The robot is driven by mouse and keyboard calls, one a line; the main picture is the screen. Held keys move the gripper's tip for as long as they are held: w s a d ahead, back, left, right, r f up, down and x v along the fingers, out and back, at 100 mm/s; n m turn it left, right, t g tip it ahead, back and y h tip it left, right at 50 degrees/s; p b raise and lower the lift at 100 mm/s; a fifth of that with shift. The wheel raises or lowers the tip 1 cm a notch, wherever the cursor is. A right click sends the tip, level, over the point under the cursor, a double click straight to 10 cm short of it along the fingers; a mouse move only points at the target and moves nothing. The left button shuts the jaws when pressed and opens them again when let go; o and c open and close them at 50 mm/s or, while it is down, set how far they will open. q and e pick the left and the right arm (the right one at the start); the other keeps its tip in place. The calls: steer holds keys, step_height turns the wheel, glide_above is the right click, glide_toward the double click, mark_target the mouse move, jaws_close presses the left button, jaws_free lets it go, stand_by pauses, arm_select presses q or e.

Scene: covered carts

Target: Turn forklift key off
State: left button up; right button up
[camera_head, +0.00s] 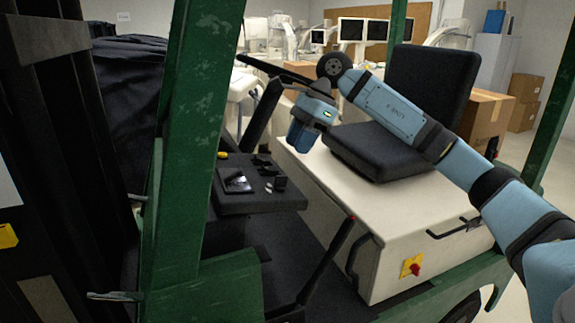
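The forklift has a green frame, a dark dash panel (262,200) and a white seat base. A red knob (416,270) sits on a yellow plate (406,265) low on the front of the seat base; it looks like a rotary key switch. Its exact turn angle is too small to tell. Small dark controls (272,172) and a yellow button (222,155) are on the dash; I cannot make out a separate key there. My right gripper (301,139) hangs above the seat base, between dash and seat, away from the red knob. Its fingertips are unclear. My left gripper is out of view.
The black seat (400,130) is behind my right forearm. A thin steering wheel (272,70) is near my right wrist. Green posts (195,120) and a red-tipped lever (330,262) stand left of the knob. A black handle (455,229) is above it.

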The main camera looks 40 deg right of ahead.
steer(key=shift+v, duration=2.3)
